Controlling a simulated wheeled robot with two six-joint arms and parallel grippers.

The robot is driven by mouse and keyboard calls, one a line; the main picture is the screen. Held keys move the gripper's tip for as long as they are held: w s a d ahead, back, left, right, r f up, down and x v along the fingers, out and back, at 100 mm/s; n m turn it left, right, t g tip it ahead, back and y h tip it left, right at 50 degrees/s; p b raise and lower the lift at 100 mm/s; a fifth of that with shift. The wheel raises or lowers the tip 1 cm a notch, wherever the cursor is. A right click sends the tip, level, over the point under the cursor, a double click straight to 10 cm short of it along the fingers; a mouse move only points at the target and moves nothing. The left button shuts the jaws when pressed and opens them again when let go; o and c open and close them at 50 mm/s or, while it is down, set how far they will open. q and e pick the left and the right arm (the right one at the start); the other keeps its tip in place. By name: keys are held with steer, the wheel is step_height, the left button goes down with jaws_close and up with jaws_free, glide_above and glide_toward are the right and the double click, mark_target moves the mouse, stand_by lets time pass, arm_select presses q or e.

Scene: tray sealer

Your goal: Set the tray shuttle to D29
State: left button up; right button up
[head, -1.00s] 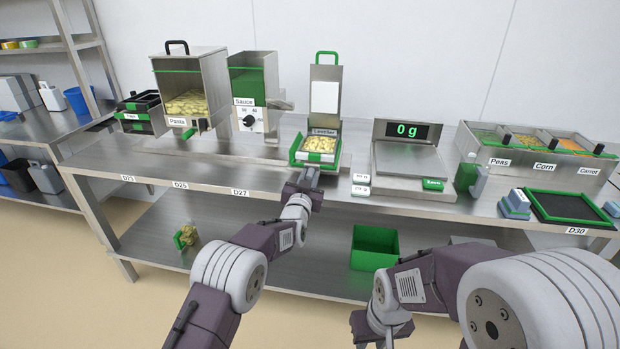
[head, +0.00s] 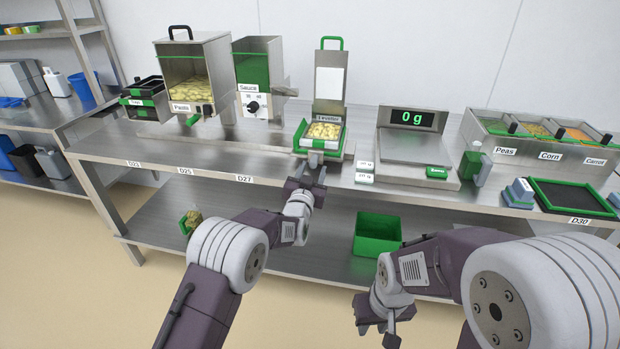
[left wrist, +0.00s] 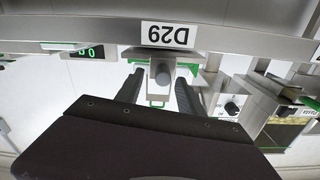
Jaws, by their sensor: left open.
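The tray shuttle (head: 302,143), a green-edged carrier, is at the leveller (head: 329,85) with a tray of pasta (head: 324,131). My left gripper (head: 314,160) is just in front of it at the table's front edge.
Edge labels D23 (head: 134,163), D25 (head: 186,170), D27 (head: 244,179) and D30 (head: 579,221) run along the bench. A scale (head: 410,152) reading 0 g stands to the right. A green bin (head: 377,236) is on the lower shelf.

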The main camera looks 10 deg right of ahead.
arm_select(q)
steer(key=v, duration=0.2)
steer(key=shift+s+a, duration=0.1)
steer(key=shift+s, duration=0.3)
steer(key=b+v, duration=0.1)
steer(key=v, duration=0.1)
steer(key=shift+s+a, duration=0.1)
steer(key=shift+s, duration=0.15)
